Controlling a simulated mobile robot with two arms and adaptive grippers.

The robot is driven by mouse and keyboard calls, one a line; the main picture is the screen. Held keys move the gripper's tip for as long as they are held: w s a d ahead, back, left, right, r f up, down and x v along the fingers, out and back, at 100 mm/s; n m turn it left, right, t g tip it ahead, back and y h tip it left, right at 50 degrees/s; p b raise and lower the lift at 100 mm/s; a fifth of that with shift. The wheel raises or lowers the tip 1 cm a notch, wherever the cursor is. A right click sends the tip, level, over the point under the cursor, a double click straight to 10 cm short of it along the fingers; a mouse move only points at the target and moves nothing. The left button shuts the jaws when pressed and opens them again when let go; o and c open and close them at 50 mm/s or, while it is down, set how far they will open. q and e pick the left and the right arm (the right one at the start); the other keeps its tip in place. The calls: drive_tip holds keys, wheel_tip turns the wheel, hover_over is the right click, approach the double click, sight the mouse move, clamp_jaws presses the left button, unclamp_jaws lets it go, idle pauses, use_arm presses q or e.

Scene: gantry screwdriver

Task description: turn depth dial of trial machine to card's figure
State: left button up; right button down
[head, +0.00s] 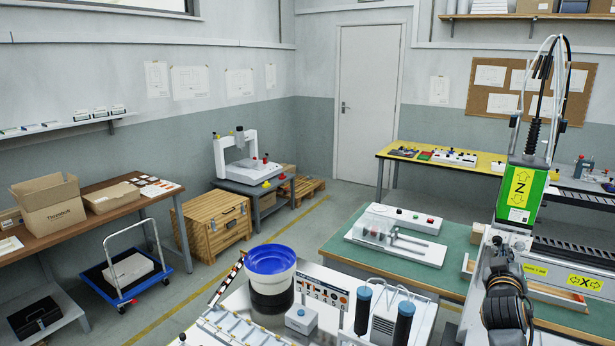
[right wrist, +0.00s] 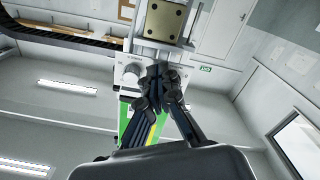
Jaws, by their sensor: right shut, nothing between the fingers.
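The gantry machine's green Z unit (head: 522,190) stands at the right of the head view, with a yellow arrow label marked Z. In the right wrist view a round grey dial (right wrist: 132,74) sits on a pale face of the machine. Its markings are too small to read. My right gripper (right wrist: 163,72) is shut and empty, its fingertips just right of the dial; I cannot tell whether they touch it. In the head view the right gripper (head: 497,248) is below the green unit, and the dial cannot be made out. I cannot identify the card. My left gripper is not in view.
A feeder with a blue bowl (head: 271,259) and dark cylinders stand at the front centre. The green-topped bench (head: 345,248) carries a white fixture (head: 398,233). A blue trolley (head: 128,275) and wooden crate (head: 213,225) stand left. Open floor lies between.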

drive_tip(key=shift+w+a+r, duration=0.1)
drive_tip(key=shift+r, duration=0.1)
idle(0.3)
drive_tip(key=shift+w+a+f, duration=0.1)
drive_tip(key=shift+a+f, duration=0.1)
drive_tip(key=shift+w+a+f+b, duration=0.3)
drive_tip(key=shift+a+b, duration=0.15)
drive_tip(key=shift+b, duration=0.15)
drive_tip(key=shift+r, duration=0.1)
drive_tip(key=shift+a, duration=0.1)
idle(0.3)
drive_tip(key=f+p+v, duration=0.1)
drive_tip(key=p+v, duration=0.1)
drive_tip(key=v, duration=0.4)
idle(0.4)
